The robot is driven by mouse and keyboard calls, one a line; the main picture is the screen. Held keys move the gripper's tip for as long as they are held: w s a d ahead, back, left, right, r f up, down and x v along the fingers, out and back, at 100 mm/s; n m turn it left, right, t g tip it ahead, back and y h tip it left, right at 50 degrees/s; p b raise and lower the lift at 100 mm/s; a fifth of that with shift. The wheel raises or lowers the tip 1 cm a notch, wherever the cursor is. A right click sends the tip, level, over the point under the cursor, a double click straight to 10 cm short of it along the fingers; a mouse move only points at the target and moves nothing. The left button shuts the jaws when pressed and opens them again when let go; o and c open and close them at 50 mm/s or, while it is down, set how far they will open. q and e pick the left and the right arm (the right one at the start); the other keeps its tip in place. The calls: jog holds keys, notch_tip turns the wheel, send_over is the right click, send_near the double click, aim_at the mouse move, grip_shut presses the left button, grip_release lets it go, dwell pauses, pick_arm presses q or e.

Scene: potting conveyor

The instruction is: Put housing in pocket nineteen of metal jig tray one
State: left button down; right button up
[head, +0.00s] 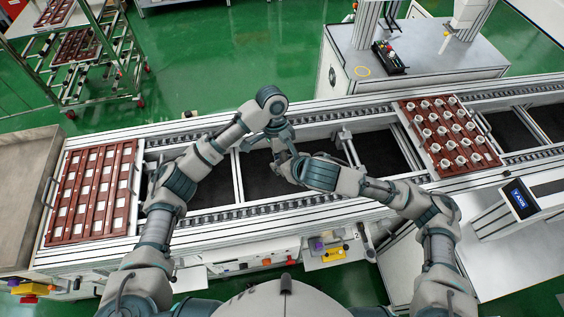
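A red-brown jig tray (136,146) lies at the left end of the conveyor, with rows of pale rectangular shapes in it. A second red-brown tray (405,104) lies on the right side of the conveyor, holding rows of small whitish round housings (442,131). Which one is tray one, and which pocket is nineteen, I cannot tell. My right gripper (290,166) is above the middle of the conveyor, far from both trays. My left gripper (282,142) is beside it, largely hidden by its own wrist. Finger openings and any held part are too small to make out.
The conveyor's rails (300,203) run across below my arms, with dark open gaps between the trays. A small screen (520,199) stands at the right. A white workstation (425,55) stands behind the conveyor. A rack (100,60) with more trays stands at the back left.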

pick_arm(q)
jog(key=shift+d, duration=0.1)
pick_arm(e)
jog(key=shift+s+a, duration=0.2)
jog(key=shift+c, duration=1.1)
pick_arm(q)
jog(key=c, duration=0.7)
grip_release()
pick_arm(e)
grip_shut()
pick_arm(q)
jog(key=shift+o, duration=0.4)
jog(key=shift+r, duration=0.1)
